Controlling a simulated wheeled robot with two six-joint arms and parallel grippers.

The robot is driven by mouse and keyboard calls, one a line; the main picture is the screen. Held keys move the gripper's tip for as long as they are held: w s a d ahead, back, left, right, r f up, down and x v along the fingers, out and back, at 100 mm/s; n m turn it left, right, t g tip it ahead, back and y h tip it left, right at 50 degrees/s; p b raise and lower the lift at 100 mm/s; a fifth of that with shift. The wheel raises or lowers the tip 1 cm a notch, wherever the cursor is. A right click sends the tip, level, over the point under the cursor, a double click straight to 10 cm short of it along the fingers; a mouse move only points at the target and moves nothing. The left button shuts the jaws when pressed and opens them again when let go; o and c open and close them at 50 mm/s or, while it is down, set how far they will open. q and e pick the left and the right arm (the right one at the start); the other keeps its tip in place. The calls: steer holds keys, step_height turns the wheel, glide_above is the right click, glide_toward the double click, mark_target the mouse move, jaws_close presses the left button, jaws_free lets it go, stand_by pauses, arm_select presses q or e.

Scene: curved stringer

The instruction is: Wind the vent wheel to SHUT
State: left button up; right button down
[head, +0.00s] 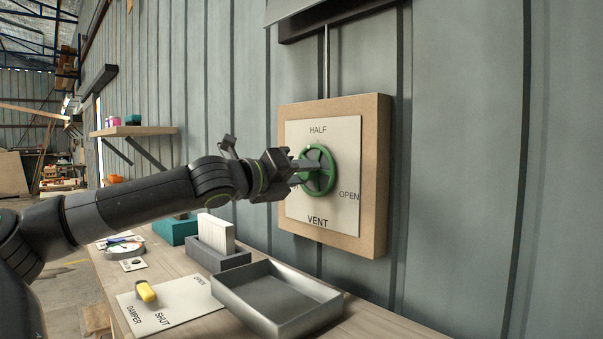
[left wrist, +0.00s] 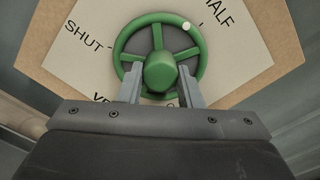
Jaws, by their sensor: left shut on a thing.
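The green vent wheel (head: 332,172) is mounted on a pale plate (head: 345,212) marked HALF, OPEN and VENT, on a wooden board. In the left wrist view, the wheel (left wrist: 125,35) has spokes, a thick hub and a white dot on its rim. The dot is close to the HALF tick, slightly to its SHUT side. SHUT (left wrist: 84,37) is printed left of the wheel. My left gripper (head: 306,168) is shut on the wheel's hub, with one finger on each side (left wrist: 160,76). My right gripper is not in view.
A shelf (head: 135,131) is on the wall at left.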

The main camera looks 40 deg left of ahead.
arm_select(q)
steer(key=shift+r+n, duration=0.1)
steer(key=shift+n, duration=10.4)
steer(key=o, duration=1)
